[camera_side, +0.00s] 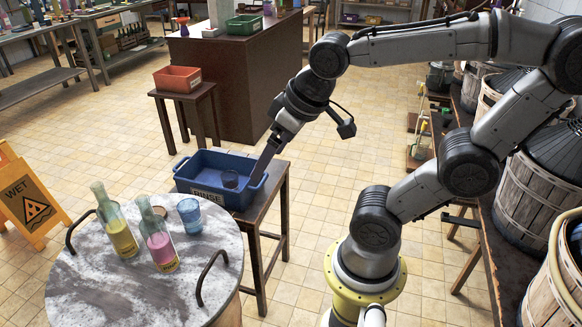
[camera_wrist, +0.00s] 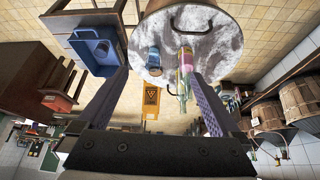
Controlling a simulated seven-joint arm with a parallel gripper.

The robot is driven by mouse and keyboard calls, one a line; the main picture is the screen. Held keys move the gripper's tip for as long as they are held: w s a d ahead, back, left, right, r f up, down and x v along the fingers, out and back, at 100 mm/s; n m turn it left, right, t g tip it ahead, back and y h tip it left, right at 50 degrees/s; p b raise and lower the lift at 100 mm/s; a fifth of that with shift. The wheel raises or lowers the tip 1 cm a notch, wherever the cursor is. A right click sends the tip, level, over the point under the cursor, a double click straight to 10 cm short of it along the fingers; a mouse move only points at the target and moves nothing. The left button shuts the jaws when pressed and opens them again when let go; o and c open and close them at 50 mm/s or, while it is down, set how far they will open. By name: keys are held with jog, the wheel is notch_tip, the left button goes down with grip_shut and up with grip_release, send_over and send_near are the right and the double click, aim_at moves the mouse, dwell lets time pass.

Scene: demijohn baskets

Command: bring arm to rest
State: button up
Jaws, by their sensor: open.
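My gripper (camera_side: 264,166) hangs in the air, jaws apart and empty, and overlaps the right end of the blue rinse bin (camera_side: 207,191) in the side view. Its two fingers also show spread in the wrist view (camera_wrist: 160,78). A dark blue cup (camera_side: 230,179) sits inside the bin; it also shows in the wrist view (camera_wrist: 101,48). On the round marble table (camera_side: 110,295) stand a bottle with yellow liquid (camera_side: 122,238), a bottle with pink liquid (camera_side: 159,246) and a blue cup (camera_side: 189,214), all upright.
The bin rests on a small dark wooden stand (camera_side: 262,228). A yellow wet-floor sign (camera_side: 28,200) stands at the left. A red bin (camera_side: 177,79) sits on another stand behind. Basketed demijohns (camera_side: 535,205) line the right side. Open tiled floor (camera_side: 325,180) lies between.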

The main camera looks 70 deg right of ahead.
jog(key=shift+n+y, duration=0.3)
jog(key=shift+n, duration=0.3)
jog(key=s, duration=0.1)
jog(key=s+a, duration=0.1)
jog(key=s, duration=0.1)
jog(key=s+f, duration=0.1)
jog(key=shift+s+a, duration=0.2)
jog(key=shift+a, duration=0.15)
